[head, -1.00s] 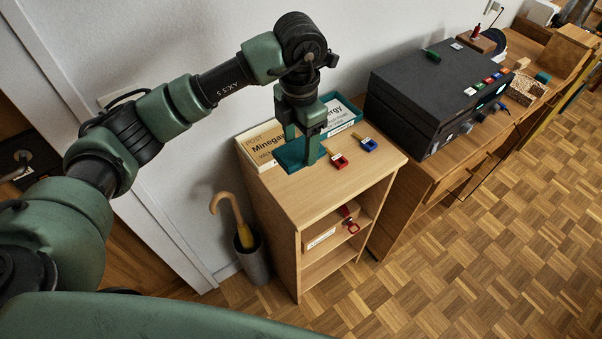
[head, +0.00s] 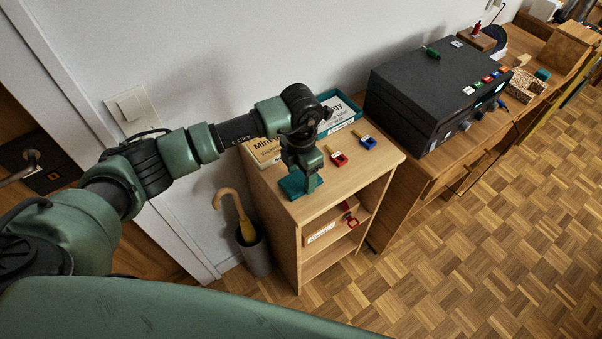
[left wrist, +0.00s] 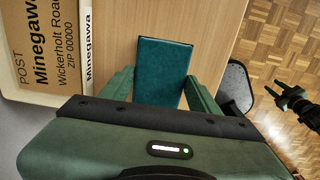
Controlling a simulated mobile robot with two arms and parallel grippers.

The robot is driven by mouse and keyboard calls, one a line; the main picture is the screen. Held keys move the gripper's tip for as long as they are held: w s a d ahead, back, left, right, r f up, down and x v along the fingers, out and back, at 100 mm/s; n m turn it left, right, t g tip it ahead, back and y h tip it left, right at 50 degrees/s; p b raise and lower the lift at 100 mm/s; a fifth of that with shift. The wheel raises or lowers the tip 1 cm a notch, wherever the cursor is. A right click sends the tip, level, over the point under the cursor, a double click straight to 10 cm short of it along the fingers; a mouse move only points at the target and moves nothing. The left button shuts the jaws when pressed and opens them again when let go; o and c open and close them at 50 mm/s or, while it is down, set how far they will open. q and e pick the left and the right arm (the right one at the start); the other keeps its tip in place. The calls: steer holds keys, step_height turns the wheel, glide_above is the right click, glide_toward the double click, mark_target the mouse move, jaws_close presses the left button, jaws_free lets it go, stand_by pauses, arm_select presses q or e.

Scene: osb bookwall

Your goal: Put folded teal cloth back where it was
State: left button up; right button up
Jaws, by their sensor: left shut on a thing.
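The folded teal cloth (head: 293,190) is a flat dark teal rectangle at the left front part of the small wooden cabinet's top (head: 345,180). My left gripper (head: 304,182) points down and is shut on it. In the left wrist view the cloth (left wrist: 164,70) lies between the two green fingers (left wrist: 162,90). I cannot tell whether the cloth touches the top or hangs just above it. A green gripper (left wrist: 290,97), seemingly my right one, shows small at the right of the left wrist view, over the floor; its jaw state is unclear.
A tan post tray (head: 264,152) stands behind the cloth, with a blue tray (head: 341,112) beside it. A red-tagged key (head: 339,158) and a blue-tagged key (head: 368,142) lie to the right. An umbrella stand (head: 256,255) stands left of the cabinet.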

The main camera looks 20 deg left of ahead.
mark_target(301, 178)
arm_select(q)
steer(key=o, duration=1.2)
steer(key=shift+f, duration=0.1)
steer(key=shift+r+b, duration=1.8)
steer(key=shift+r, duration=4.25)
